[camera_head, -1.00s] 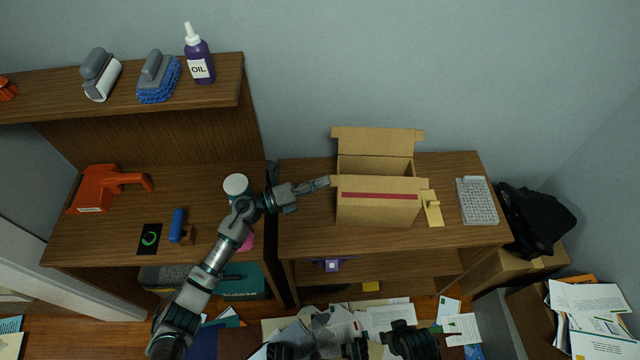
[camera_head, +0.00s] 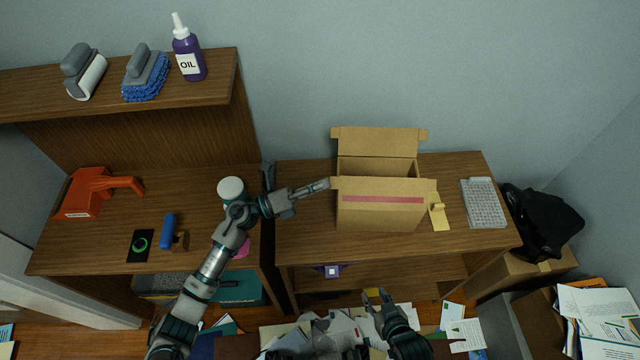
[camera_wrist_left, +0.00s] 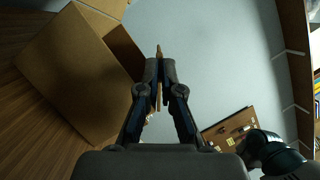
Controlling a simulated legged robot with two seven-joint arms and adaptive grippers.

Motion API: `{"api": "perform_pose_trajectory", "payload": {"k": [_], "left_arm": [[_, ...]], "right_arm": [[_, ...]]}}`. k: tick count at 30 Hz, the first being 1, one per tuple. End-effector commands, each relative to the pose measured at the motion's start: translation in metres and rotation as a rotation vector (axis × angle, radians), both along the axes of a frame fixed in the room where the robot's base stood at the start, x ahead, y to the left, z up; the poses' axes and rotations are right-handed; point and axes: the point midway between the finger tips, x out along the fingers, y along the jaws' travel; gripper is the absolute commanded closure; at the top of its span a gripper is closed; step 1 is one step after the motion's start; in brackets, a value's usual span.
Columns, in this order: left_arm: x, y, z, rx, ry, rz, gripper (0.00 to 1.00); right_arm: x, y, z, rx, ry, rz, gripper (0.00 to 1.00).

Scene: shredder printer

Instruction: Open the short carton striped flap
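The open cardboard carton (camera_head: 378,219) stands on the right desk. Its back flap (camera_head: 378,141) stands up behind the opening. A pink-red stripe (camera_head: 383,199) runs across the front, where a wide flap appears to hang down. My right gripper (camera_head: 375,296) is open and empty, low in front of the desk.
A yellow piece (camera_head: 439,213) and a keyboard (camera_head: 483,203) lie right of the carton. A white-lidded jar (camera_head: 231,188) stands behind my left arm. Papers cover the floor. Bare desk shows left and front of the carton.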

Motion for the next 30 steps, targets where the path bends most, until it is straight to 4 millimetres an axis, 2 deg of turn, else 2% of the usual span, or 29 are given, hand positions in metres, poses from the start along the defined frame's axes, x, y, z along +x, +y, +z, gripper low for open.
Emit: {"api": "perform_pose_trajectory", "payload": {"k": [2, 3, 5, 6, 14, 17, 20, 30], "left_arm": [[0.000, 0.000, -0.002, 0.002, 0.001, 0.000, 1.00], [0.000, 0.000, -0.002, 0.002, 0.001, 0.000, 0.86], [0.000, 0.000, -0.002, 0.002, 0.001, 0.000, 0.71], [0.000, 0.000, -0.001, 0.002, 0.001, 0.000, 0.70], [0.000, 0.001, -0.001, 0.001, 0.001, 0.000, 0.70], [-0.001, 0.007, -0.003, 0.002, 0.002, 0.002, 0.70], [-0.004, 0.021, -0.007, 0.003, 0.001, 0.002, 0.70], [-0.019, 0.091, -0.026, 0.004, 0.006, 0.001, 0.70]], "right_arm": [[0.001, 0.000, -0.001, -0.001, 0.003, 0.000, 0.60], [0.001, 0.000, -0.002, -0.001, 0.004, 0.000, 0.60], [0.001, 0.000, -0.002, -0.001, 0.004, 0.000, 0.60], [0.001, 0.000, -0.002, -0.001, 0.004, 0.000, 0.60], [0.001, 0.000, -0.001, -0.001, 0.003, 0.000, 0.60], [0.000, 0.000, 0.000, 0.000, 0.000, 0.000, 0.60], [0.000, 0.000, 0.000, 0.000, 0.000, 0.000, 0.60], [0.000, 0.000, 0.000, 0.000, 0.002, 0.000, 0.60]]}}
